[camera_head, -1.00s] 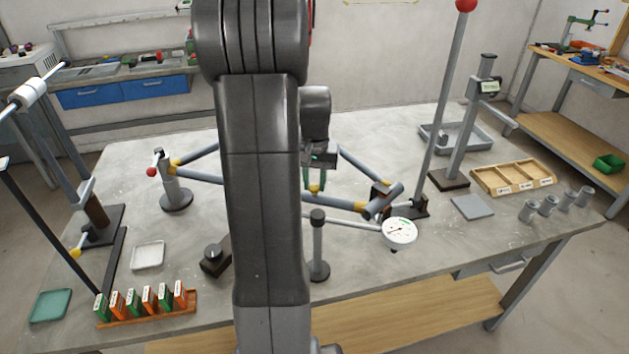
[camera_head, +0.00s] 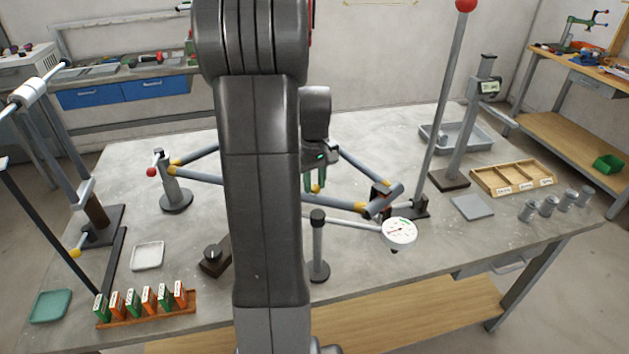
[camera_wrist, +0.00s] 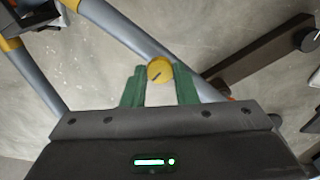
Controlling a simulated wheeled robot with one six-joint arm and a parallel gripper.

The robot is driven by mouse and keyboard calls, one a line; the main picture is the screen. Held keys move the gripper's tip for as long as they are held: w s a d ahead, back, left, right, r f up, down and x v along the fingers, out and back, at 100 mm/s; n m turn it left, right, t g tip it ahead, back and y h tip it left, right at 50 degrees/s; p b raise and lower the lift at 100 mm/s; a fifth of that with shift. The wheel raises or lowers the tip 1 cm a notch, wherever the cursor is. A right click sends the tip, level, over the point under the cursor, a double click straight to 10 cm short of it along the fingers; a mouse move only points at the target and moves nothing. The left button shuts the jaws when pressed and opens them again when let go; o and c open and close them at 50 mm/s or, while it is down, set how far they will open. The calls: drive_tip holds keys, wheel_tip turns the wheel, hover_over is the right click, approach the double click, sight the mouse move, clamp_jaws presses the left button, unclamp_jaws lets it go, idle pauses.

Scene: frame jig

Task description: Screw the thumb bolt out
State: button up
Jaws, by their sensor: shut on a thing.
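The thumb bolt has a round yellow head with a dark line across it, and it shows in the wrist view (camera_wrist: 160,70) beside a grey frame tube (camera_wrist: 125,35). My gripper (camera_wrist: 160,84) has green fingers standing on both sides of the yellow head and is shut on it. In the head view my gripper (camera_head: 314,184) points down behind my arm, with a bit of the yellow bolt (camera_head: 316,188) showing at its fingers. The bolt's shank is hidden. The grey tube frame with yellow joints (camera_head: 345,206) lies across the middle of the table.
A dial gauge (camera_head: 399,231) stands close to the right of my gripper. A tall post with a red ball (camera_head: 445,100) rises farther right. A clamp post (camera_head: 175,190) holds the frame's left corner. A short post (camera_head: 318,250) stands in front. A white tray (camera_head: 147,257) lies front left.

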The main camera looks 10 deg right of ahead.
sight(314, 187)
drive_tip(key=shift+f, duration=0.1)
idle(0.3)
drive_tip(key=o, duration=1)
wheel_tip(314, 187, up, 14)
drive_tip(key=shift+b, duration=0.45)
